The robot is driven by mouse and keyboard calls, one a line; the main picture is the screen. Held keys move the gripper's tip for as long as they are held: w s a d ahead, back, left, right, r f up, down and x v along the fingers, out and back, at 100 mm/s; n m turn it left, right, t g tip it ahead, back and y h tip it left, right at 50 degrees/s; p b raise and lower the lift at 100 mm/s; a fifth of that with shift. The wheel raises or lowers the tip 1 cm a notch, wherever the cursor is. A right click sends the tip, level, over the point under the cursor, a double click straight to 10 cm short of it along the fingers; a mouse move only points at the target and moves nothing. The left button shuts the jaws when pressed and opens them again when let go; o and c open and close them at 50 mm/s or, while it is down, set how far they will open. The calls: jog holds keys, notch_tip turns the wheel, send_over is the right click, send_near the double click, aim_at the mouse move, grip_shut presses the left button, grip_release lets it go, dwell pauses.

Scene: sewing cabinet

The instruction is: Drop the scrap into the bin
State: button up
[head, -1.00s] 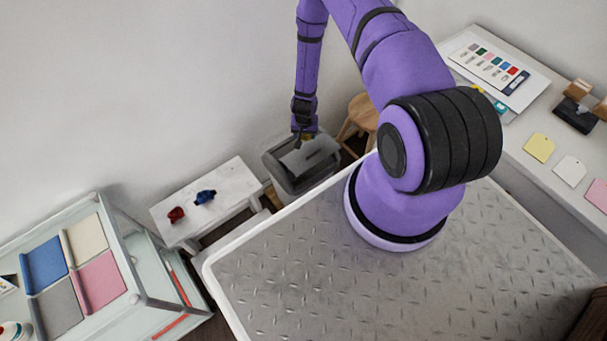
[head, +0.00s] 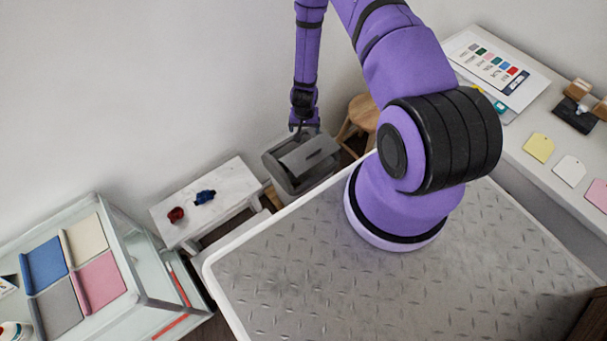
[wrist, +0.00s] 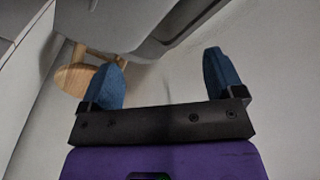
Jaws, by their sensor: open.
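The bin (head: 308,156) is dark grey with a tilted lid flap and stands behind the metal-topped surface, near the wall. In the wrist view, a grey body that looks like the bin (wrist: 135,22) fills the top. My gripper (head: 305,130) is just above the bin's back edge in the head view. In the wrist view, my gripper (wrist: 165,72) is open, its blue fingertips wide apart with nothing between them. I see no scrap in either view now; the bin's inside is hidden.
A wooden stool (head: 362,112) stands right of the bin; it also shows in the wrist view (wrist: 76,79). A white bench (head: 232,183) with red and blue items is to the left. The metal-topped surface (head: 390,290) in front is bare.

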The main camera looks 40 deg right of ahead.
notch_tip(320, 180, up, 6)
jog(key=shift+s+a+r, duration=0.2)
jog(key=shift+s+a, duration=0.05)
jog(key=shift+s, duration=0.1)
dwell(0.4)
